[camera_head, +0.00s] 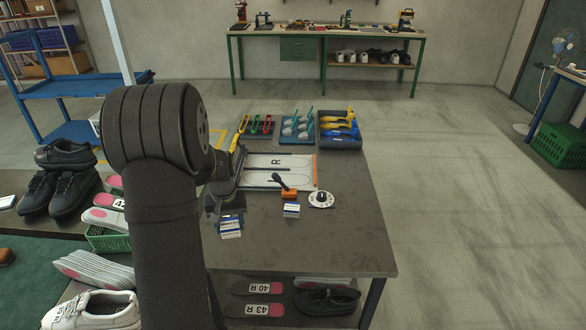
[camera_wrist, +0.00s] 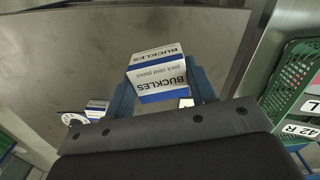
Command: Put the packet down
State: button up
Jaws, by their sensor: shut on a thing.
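The packet (camera_head: 231,227) is a small white and blue box; its "BUCKLES" lettering reads clearly in the wrist view (camera_wrist: 157,75). My gripper (camera_head: 228,212) is shut on it, with a blue finger on each side of the box in the wrist view (camera_wrist: 162,92). The packet is over the near left part of the grey table (camera_head: 330,243). I cannot tell whether its underside touches the tabletop. A second small white and blue box (camera_head: 291,210) stands on the table to the right, apart from my gripper.
A white dial (camera_head: 321,199) and an orange-based black-handled tool (camera_head: 286,188) are near the second box. A white board marked R (camera_head: 280,173) and trays of tools (camera_head: 341,130) lie behind. A green crate (camera_wrist: 292,75) is beside the table. The table's right front is clear.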

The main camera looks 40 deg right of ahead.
jog(key=s+d+m, duration=0.3)
jog(key=s+d, duration=0.7)
jog(key=s, duration=0.2)
send_over(254, 246)
notch_tip(254, 246, down, 7)
jog(key=shift+s, duration=0.15)
jog(key=shift+f, duration=2)
jog(key=o, duration=0.6)
jog(key=shift+f, duration=0.15)
jog(key=o, duration=0.4)
